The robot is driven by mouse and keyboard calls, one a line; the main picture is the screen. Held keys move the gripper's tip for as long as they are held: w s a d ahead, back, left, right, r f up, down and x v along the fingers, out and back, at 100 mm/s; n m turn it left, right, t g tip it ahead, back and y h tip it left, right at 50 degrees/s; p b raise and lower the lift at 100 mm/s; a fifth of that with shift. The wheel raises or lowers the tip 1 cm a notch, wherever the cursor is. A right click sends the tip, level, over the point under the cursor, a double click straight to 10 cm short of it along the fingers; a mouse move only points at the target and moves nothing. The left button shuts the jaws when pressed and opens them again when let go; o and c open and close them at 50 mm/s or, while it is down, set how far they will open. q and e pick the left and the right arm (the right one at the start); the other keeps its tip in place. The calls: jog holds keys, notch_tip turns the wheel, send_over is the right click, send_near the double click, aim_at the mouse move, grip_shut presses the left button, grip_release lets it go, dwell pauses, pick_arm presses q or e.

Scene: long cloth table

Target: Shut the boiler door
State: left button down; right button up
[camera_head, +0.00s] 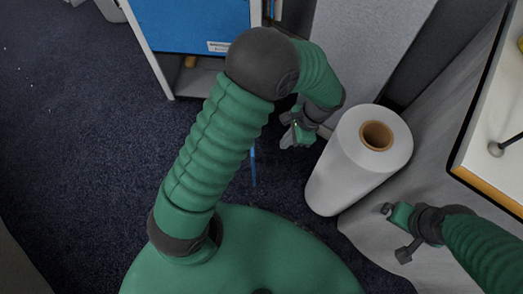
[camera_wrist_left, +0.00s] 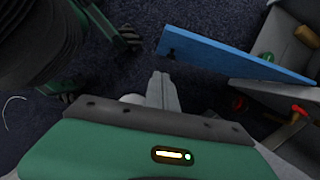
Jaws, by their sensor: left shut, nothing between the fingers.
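The blue door (camera_wrist_left: 235,55) stands out from a pale cabinet in the left wrist view, with open space on both sides. A blue panel with a white label (camera_head: 195,22) is on the white cabinet in the head view, partly hidden by my left arm. My left gripper (camera_head: 290,142) is shut and empty, above the floor in front of the cabinet. Its fingertips (camera_wrist_left: 161,78) appear apart from the door, below its free end in the left wrist picture. My right gripper (camera_head: 393,233) is open and empty at the lower right.
A large white roll (camera_head: 352,165) with a brown core stands right of my left gripper. A white table (camera_head: 502,155) with a wooden edge is at the right. Red-handled fittings (camera_wrist_left: 297,112) show at the cabinet.

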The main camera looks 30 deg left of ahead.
pick_arm(q)
jog(key=s+a+f+b, duration=0.4)
jog(key=a+f+b, duration=0.2)
jog(key=f+b, duration=0.2)
jog(key=shift+a+f+m, duration=0.3)
jog(key=shift+f, duration=0.6)
jog(key=shift+s, duration=0.1)
